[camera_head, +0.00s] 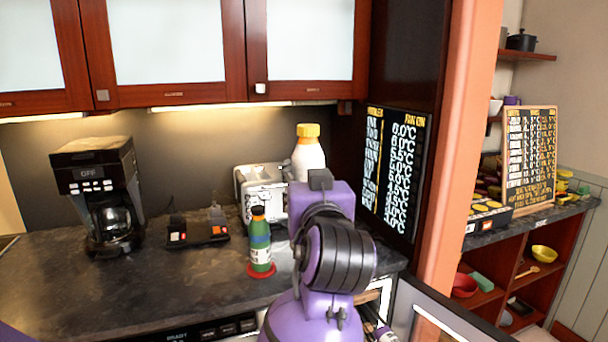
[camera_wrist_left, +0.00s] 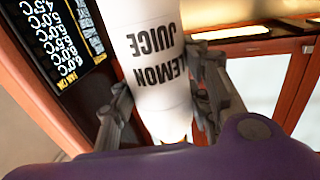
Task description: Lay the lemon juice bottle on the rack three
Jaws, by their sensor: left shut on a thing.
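The lemon juice bottle, white with black lettering, shows in the left wrist view (camera_wrist_left: 158,62). My left gripper (camera_wrist_left: 162,108) is shut on it, one finger on each side. In the head view the bottle (camera_head: 308,158) has a yellow cap and stands out upright above my purple arm, in front of the dark back wall. My wrist hides its lower part and the fingers there. I cannot tell which surface is rack three. My right gripper is not in view.
A toaster (camera_head: 262,192), a black-and-red device (camera_head: 200,232) and a coffee maker (camera_head: 100,190) stand behind and left. Red shelves (camera_head: 545,255) are at right, beyond an orange post (camera_head: 457,150).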

